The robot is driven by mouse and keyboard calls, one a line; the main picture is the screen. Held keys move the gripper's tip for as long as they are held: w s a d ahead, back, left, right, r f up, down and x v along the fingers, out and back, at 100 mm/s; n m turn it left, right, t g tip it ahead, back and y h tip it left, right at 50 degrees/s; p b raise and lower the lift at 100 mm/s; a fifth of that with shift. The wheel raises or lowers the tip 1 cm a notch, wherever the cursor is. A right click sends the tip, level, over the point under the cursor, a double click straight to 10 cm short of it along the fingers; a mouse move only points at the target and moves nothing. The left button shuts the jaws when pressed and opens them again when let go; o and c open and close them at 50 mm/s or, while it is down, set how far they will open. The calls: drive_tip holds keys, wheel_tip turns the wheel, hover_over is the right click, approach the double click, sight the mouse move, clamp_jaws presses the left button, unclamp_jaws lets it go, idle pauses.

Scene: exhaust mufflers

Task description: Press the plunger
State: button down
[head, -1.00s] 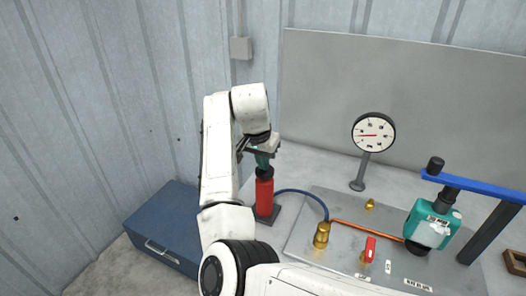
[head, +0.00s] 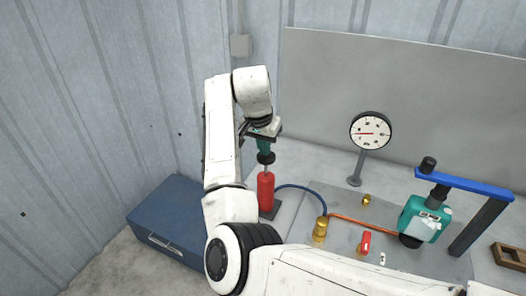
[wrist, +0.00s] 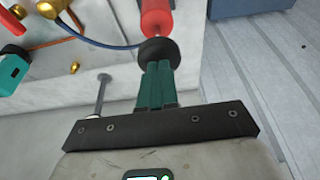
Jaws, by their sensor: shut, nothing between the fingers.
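The plunger is a black round knob (head: 266,157) on a short thin rod above a red upright cylinder (head: 265,190). A gap shows between the knob and the cylinder top. In the wrist view the knob (wrist: 160,51) lies just beyond my fingertips, with the red cylinder (wrist: 157,18) behind it. My gripper (head: 264,150) has teal fingers that are shut together, with nothing between them. It points down onto the knob from above. The tips appear to touch the knob or nearly so; the wrist view (wrist: 157,66) does not settle which.
A blue hose (head: 305,190) runs from the cylinder to a brass fitting (head: 320,230) on a metal plate. A dial gauge (head: 371,131) stands behind. A teal device (head: 425,220) under a blue bar (head: 470,182) is at the right. A blue box (head: 172,220) sits at the left.

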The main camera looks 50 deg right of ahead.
drive_tip(key=w+b+v, duration=0.1)
drive_tip(key=v, duration=0.7)
drive_tip(key=shift+s+r+b, duration=0.3)
drive_tip(key=shift+s, duration=0.2)
idle(0.4)
drive_tip(key=shift+r+b, duration=2)
drive_tip(key=shift+r, duration=0.65)
drive_tip(key=shift+f, duration=0.1)
drive_tip(key=x, duration=0.9)
drive_tip(key=a+x, duration=0.1)
drive_tip(key=x, duration=0.3)
drive_tip(key=shift+s+f, duration=0.25)
drive_tip(key=shift+f, duration=0.3)
